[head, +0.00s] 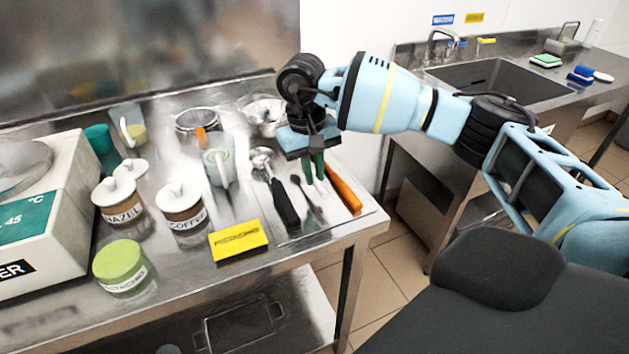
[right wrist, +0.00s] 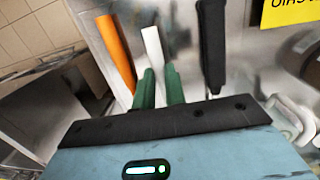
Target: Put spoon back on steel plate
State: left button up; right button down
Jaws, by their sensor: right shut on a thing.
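My right gripper (head: 313,172) is low over the steel plate (head: 328,222) at the right end of the counter, fingers pointing down. In the right wrist view its green fingertips (right wrist: 160,87) are shut on the spoon, whose pale handle (right wrist: 152,46) sticks out from between them. The spoon's bowl is hidden there. In the head view a dark, slim spoon-like shape (head: 306,194) shows on the plate by the fingers; I cannot tell whether it is the held spoon's reflection. I cannot tell whether the held spoon touches the plate. My left gripper is not in view.
A black-handled scoop (head: 284,205) lies left of the fingers and an orange-handled tool (head: 345,190) right of them. A yellow sign (head: 238,241), a clear pitcher (head: 218,163) and lidded jars (head: 183,212) stand further left. The counter's edge is close on the right.

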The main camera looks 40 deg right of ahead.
aim_at(314, 175)
jog(key=shift+w+d+f, duration=0.15)
jog(key=shift+d+f, duration=0.05)
jog(key=shift+f, duration=1.6)
jog(key=shift+f, duration=0.15)
jog(key=c, duration=1.5)
grip_release()
jog(key=shift+o, duration=0.2)
notch_tip(314, 175, up, 12)
jog(key=w, duration=0.1)
jog(key=shift+a, duration=0.35)
